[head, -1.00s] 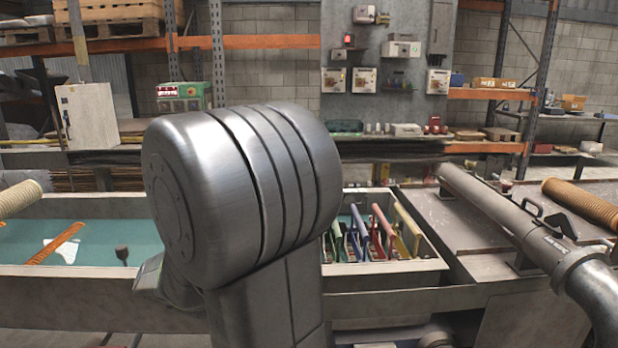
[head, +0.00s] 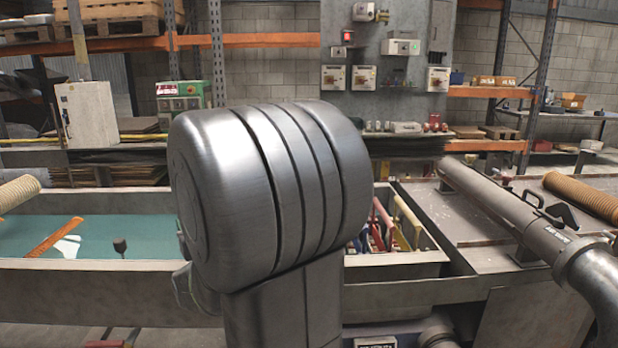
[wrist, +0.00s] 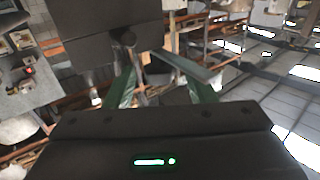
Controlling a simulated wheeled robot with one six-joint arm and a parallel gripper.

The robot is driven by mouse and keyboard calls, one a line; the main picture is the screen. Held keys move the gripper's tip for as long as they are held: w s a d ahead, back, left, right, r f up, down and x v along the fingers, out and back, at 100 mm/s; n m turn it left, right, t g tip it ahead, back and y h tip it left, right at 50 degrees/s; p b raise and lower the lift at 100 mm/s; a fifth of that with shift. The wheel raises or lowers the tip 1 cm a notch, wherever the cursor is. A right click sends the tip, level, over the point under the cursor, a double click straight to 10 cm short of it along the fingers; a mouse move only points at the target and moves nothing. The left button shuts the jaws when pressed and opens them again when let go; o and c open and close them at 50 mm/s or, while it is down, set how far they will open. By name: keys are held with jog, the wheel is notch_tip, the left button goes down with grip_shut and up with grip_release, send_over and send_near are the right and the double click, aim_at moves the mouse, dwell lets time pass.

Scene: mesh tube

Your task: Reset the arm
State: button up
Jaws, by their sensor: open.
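My gripper (wrist: 155,75) shows in the wrist view with its two greenish fingers spread apart and nothing visible between them. A dark block of my own fills the upper left of that view. The wrist camera looks out over shelving and bright ceiling lights, strongly tilted. In the head view my grey arm (head: 275,200) stands upright in the middle and hides what lies behind it. I cannot make out the gripper's fingers in the head view.
A teal-floored trough (head: 85,275) holds an orange strip (head: 53,237) and a white piece (head: 68,246). Coloured-handled tools (head: 400,225) stand in its right part, partly behind my arm. A large metal pipe (head: 505,215) lies at right. Shelving stands behind.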

jog(key=shift+w+d+r+n+g+y+p, duration=0.1)
jog(key=shift+n+g+y+p, duration=0.6)
jog(key=shift+p, duration=0.2)
jog(key=shift+w+d+n+g+y+p, duration=0.1)
jog(key=shift+n+g+y+p, duration=0.55)
jog(key=shift+y+p, duration=0.2)
jog(key=shift+w+d+n+g+y+p, duration=0.1)
jog(key=shift+n+g+y+p, duration=0.65)
jog(key=shift+g+p, duration=0.35)
jog(key=shift+w+n+g+y+p, duration=0.1)
jog(key=shift+n+g+y+p, duration=0.6)
jog(key=shift+g+p, duration=0.4)
jog(key=shift+n+g, duration=0.25)
jog(key=shift+n, duration=0.05)
